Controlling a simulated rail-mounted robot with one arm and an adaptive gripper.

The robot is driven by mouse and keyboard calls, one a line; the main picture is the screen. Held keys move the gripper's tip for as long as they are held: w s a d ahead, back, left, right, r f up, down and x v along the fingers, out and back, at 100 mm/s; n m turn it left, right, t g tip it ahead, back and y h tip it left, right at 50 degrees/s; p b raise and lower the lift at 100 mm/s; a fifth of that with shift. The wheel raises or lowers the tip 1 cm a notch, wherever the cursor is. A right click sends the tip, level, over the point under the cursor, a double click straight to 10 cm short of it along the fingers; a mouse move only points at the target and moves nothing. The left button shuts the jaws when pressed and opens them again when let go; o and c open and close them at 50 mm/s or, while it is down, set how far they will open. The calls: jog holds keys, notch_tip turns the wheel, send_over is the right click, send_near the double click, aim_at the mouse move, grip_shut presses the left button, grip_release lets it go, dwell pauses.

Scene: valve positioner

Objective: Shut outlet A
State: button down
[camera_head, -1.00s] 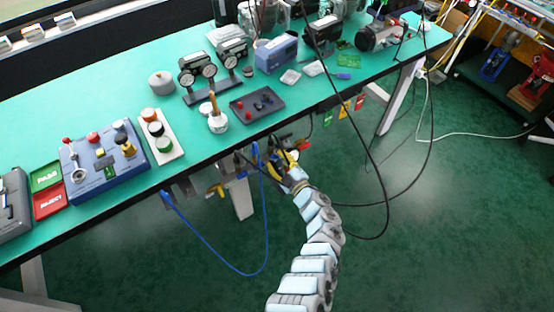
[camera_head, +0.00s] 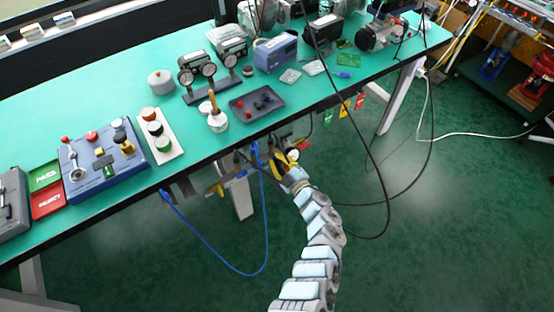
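No label reading outlet A can be made out. A blue-grey control box (camera_head: 103,165) sits on the bench at the left, with a red knob (camera_head: 65,140), a silver lever (camera_head: 76,172) and a yellow fitting (camera_head: 127,147). My gripper (camera_head: 279,158), yellow and black, is at the bench's front edge, well to the right of the control box. It is small and mixed with hanging tools and cables, so its fingers and anything between them are unclear.
A dark tray with knobs (camera_head: 257,104) lies on the bench behind my gripper. A blue cable (camera_head: 266,225) and black cables (camera_head: 386,190) loop below the edge near my arm. Green and red signs (camera_head: 46,190) lie at the left. The floor at right is open.

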jog(key=shift+f+n+b, duration=0.2)
jog(key=shift+n+b, duration=3.8)
jog(key=shift+n, duration=0.1)
jog(key=c, duration=1.2)
grip_release()
jog(key=shift+r, duration=0.15)
jog(key=shift+o, duration=0.2)
jog(key=shift+d, duration=0.1)
jog(key=v, duration=1.1)
jog(key=shift+s+d, duration=0.2)
jog(key=shift+s, duration=0.15)
